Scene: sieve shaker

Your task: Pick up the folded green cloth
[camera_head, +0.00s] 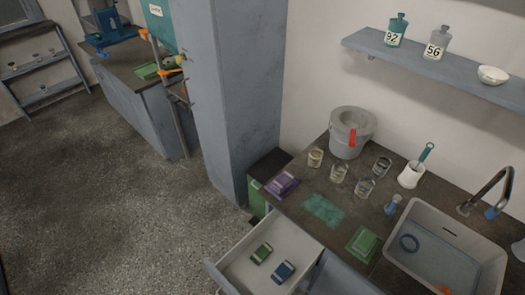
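A folded green cloth (362,243) lies flat on the dark counter, just left of the sink. It looks like a small square stack, and nothing covers it. Another flat green item (147,71) lies on the far bench at the upper left; it is too small to tell whether it is also a cloth. Neither of my grippers shows in the head view.
The sink (400,272) and tap (488,196) are at right. Glasses (338,172), a grey bucket (351,132) and a purple folded item (282,185) share the counter (300,205). An open drawer (240,272) with green and blue items juts out below. Open floor lies left.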

